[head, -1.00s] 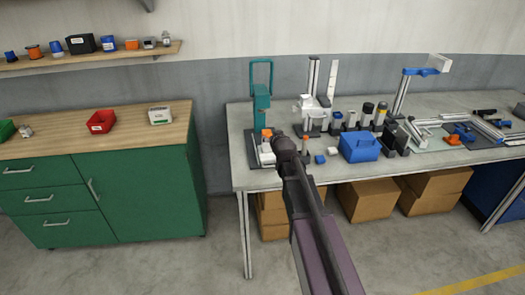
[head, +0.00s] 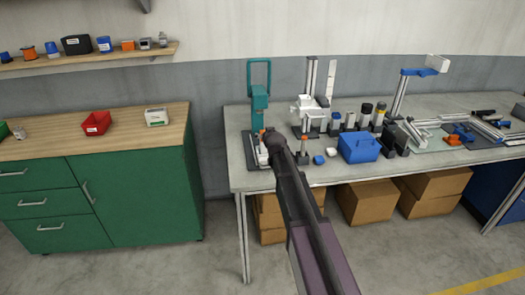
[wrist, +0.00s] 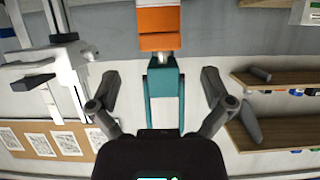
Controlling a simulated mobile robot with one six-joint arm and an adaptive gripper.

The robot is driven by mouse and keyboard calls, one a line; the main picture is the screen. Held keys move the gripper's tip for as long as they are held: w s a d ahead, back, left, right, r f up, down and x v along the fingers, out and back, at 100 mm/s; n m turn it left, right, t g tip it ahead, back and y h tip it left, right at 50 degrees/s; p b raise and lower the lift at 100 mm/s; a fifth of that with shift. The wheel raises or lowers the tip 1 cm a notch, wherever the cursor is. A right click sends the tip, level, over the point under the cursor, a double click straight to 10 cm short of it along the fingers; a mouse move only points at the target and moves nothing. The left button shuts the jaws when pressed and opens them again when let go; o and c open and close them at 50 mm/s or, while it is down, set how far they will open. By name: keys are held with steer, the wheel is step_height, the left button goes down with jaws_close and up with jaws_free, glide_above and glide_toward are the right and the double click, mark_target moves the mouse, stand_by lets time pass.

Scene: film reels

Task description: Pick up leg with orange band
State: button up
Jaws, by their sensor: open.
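A part with a broad orange band (wrist: 160,18) and a white section shows at the top centre of the wrist view, its upper part cut off by the frame edge. I take it for the leg. In the head view a small bit of orange (head: 262,132) shows beside my arm's end, in front of the teal press (head: 259,105); my arm hides much of that spot. My gripper (wrist: 160,75) is open, with its two fingers wide apart and nothing between them. The orange band lies beyond the fingertips in the picture, apart from them.
The teal frame (wrist: 163,100) also shows between my fingers in the wrist view. On the grey workbench (head: 245,182), a blue caddy (head: 359,148), a small blue block (head: 318,160) and several cylinders stand to the right. A green cabinet (head: 150,190) stands left.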

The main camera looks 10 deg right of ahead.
steer(key=shift+w+f, duration=0.1)
steer(key=shift+w, duration=0.1)
steer(key=shift+b+x, duration=1.05)
steer(key=shift+x, duration=1.6)
jaws_close()
